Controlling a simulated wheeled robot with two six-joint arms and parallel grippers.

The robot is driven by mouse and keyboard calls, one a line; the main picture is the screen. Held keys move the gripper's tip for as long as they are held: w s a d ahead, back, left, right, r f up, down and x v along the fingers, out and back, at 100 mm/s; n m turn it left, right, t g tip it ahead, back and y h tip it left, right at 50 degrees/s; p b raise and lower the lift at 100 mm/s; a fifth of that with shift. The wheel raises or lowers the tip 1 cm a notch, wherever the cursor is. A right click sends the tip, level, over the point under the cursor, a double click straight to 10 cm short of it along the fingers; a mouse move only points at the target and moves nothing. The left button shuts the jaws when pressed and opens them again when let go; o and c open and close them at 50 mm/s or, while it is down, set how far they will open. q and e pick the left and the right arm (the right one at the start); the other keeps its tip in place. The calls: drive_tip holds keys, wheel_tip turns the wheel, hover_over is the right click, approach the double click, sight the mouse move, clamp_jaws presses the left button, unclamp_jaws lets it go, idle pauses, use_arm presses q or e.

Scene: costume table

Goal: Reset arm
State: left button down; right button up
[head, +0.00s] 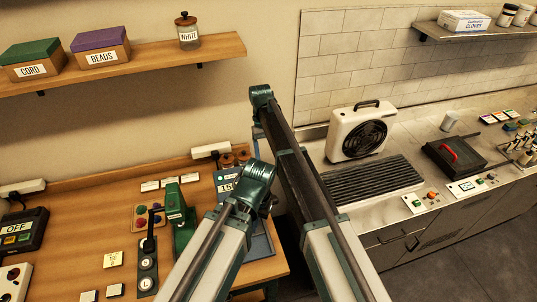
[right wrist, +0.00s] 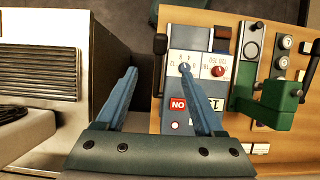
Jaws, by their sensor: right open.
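My right gripper (right wrist: 159,72) is open and empty in the right wrist view, its two blue fingers wide apart. The right fingertip overlaps the blue-grey control panel (right wrist: 206,42), which has a blue knob, a red knob and a red label. The left finger is over the dark gap beside the wooden table. Contact with the panel cannot be told. In the head view my right arm (head: 295,155) reaches up and away at the middle, and its gripper is not clearly visible. My left arm (head: 235,215) is bent at lower middle; its gripper is not in view.
A green press (head: 180,215) stands on the wooden table (head: 85,240) at left, near a black OFF box (head: 24,230). A white fan heater (head: 358,132), a dark grille (head: 372,185) and a black tray (head: 455,152) occupy the right counter. A shelf (head: 120,68) hangs above.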

use_arm(q)
wheel_tip(320, 180, down, 18)
drive_tip(key=b, duration=1.8)
use_arm(e)
drive_tip(key=s+d+f+t, duration=0.2)
drive_tip(key=s+d+f, duration=0.2)
drive_tip(key=s+f, duration=0.6)
drive_tip(key=s+d+f+t, duration=0.2)
drive_tip(key=s+d+f, duration=0.2)
drive_tip(key=s+f, duration=0.5)
drive_tip(key=s, duration=0.6)
drive_tip(key=shift+d+f, duration=0.2)
drive_tip(key=shift+f, duration=0.15)
drive_tip(key=shift+s, duration=0.1)
